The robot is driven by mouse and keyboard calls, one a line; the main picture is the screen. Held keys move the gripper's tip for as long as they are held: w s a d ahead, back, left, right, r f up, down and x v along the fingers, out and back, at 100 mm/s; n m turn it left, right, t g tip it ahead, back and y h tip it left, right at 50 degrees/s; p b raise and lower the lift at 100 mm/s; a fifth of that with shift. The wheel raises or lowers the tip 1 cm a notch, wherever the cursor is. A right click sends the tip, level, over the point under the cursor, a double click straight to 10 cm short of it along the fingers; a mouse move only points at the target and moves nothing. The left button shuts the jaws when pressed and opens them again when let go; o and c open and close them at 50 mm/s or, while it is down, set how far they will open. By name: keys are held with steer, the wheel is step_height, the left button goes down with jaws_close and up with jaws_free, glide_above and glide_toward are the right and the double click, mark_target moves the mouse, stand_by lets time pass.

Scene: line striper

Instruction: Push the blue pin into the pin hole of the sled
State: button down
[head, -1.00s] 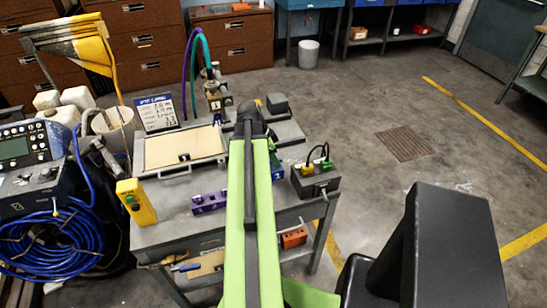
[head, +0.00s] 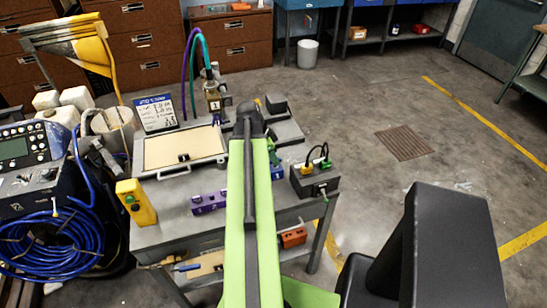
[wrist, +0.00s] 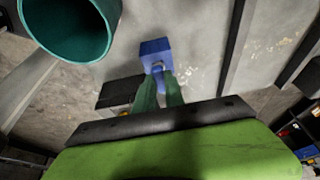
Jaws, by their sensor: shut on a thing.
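My gripper (wrist: 160,88) has green fingers, shut on the narrow blue lower part of a blue block-topped piece, which I take to be the blue pin (wrist: 154,48), in the wrist view. In the head view, my green arm covers most of the area around the gripper; a bit of blue shows just right of the arm. The sled is not clearly identifiable; a dark grey plate (head: 290,134) with a black block (head: 277,104) lies beyond the arm on the cart and may be part of it. I cannot see the pin hole.
A wide teal tube mouth (wrist: 68,25) is close at upper left in the wrist view. On the cart are a purple block (head: 208,202), a black box with yellow and green plugs (head: 315,181), a yellow control box (head: 136,203) and a tan-topped tray (head: 138,160).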

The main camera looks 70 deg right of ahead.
steer(key=shift+r+p, duration=0.45)
steer(key=shift+r, duration=0.1)
steer(key=shift+r+p, duration=2.9)
steer(key=shift+f, duration=0.1)
